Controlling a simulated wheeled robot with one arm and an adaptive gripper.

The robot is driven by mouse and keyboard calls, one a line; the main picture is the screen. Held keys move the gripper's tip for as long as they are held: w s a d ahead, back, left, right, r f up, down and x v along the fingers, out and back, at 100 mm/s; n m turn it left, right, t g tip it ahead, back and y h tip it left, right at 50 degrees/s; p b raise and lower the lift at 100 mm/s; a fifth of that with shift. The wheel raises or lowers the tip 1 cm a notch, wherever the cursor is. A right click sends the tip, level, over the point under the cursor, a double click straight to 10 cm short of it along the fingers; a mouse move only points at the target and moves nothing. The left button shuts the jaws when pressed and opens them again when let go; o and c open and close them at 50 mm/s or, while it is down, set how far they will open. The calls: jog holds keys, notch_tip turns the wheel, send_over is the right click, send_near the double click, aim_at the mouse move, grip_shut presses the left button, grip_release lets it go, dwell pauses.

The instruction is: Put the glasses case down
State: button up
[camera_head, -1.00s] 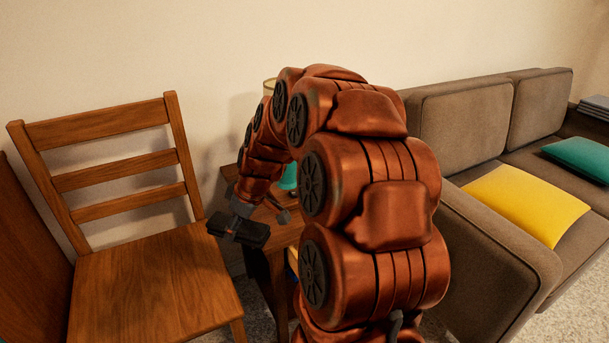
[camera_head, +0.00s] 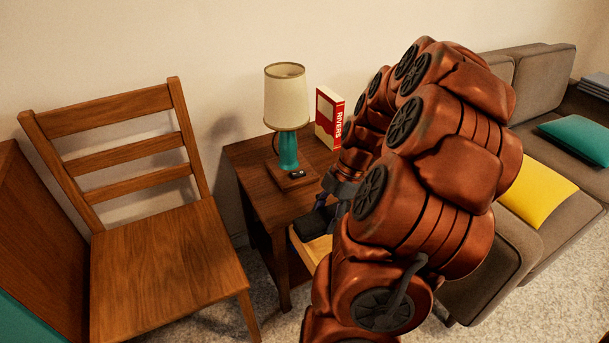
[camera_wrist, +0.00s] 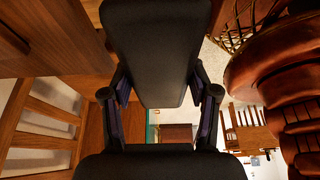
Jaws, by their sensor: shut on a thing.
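The glasses case is a long black case with rounded corners. In the wrist view the glasses case (camera_wrist: 155,50) lies between the two fingers of my gripper (camera_wrist: 160,93), which is shut on it. In the head view my gripper (camera_head: 324,205) is at the front of the side table, partly hidden by my arm. There the dark case (camera_head: 304,232) shows just above or at the pulled-out drawer (camera_head: 318,248). I cannot tell whether it touches the drawer.
A wooden chair (camera_head: 165,265) stands left. A brown sofa (camera_head: 525,205) is right.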

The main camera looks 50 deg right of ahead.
jog(key=b, duration=0.1)
send_over(300, 202)
jog(key=d, duration=0.1)
jog(key=shift+s+d+f, duration=0.2)
jog(key=shift+s+f, duration=0.05)
jog(key=shift+f, duration=0.45)
jog(key=shift+w+f, duration=0.1)
jog(key=shift+f, duration=0.15)
jog(key=shift+f+b, duration=0.4)
jog(key=shift+f, duration=1.15)
jog(key=shift+f, duration=0.1)
jog(key=o, duration=0.9)
